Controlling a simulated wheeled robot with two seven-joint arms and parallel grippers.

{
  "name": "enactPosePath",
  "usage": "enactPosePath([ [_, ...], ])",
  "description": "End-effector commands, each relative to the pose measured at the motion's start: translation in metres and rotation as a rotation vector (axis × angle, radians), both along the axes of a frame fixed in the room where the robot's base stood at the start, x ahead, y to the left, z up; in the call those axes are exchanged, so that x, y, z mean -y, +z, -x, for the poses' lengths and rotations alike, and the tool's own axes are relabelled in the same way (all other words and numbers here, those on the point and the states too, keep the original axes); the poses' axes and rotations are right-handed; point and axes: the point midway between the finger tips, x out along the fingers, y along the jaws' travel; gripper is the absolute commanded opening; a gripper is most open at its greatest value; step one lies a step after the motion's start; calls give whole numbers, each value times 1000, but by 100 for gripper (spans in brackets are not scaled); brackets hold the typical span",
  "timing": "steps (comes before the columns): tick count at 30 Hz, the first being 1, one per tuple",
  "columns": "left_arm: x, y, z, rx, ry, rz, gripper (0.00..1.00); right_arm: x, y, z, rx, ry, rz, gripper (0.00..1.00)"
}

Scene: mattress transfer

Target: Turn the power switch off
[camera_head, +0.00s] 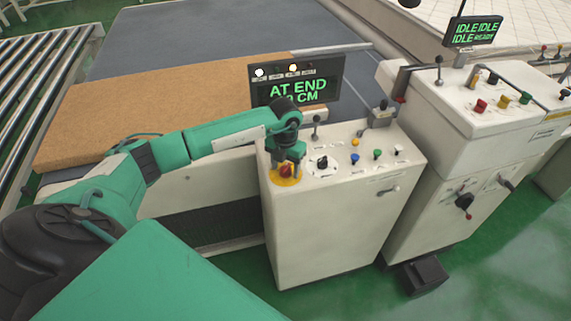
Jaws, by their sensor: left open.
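My left gripper (288,160) points down at the left end of the near cabinet's sloped control panel (372,173). It is open, just above or around a red knob on a yellow round plate (285,176); I cannot tell whether it touches. To its right is a black rotary knob on a white dial (323,163). The labels are too small to read, so I cannot tell which control is the power switch. My right gripper is not in view.
Blue, green and white buttons (377,154) and small levers stand right of the black knob. A display reading "AT END" (298,88) rises behind the panel. A brown mattress slab (150,105) lies behind my left arm. A second control cabinet (450,140) stands right.

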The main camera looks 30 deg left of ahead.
Motion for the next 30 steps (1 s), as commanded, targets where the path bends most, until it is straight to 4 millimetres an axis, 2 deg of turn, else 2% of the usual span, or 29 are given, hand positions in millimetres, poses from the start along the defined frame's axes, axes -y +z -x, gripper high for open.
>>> enactPosePath([
  [7, 0, -1, 0, 0, 0, 0, 56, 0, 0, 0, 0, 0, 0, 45],
  [8, 0, -1, 0, 0, 0, 0, 52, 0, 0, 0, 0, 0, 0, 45],
  [14, 0, -1, 0, 0, 0, 0, 13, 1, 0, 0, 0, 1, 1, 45],
  [15, 0, -1, 0, 0, 0, 0, 12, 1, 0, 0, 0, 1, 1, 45],
  [23, 0, -1, 0, 0, 27, 0, 12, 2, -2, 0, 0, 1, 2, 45],
  [30, 0, -2, 0, 1, 146, 1, 12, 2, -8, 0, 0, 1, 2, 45],
])
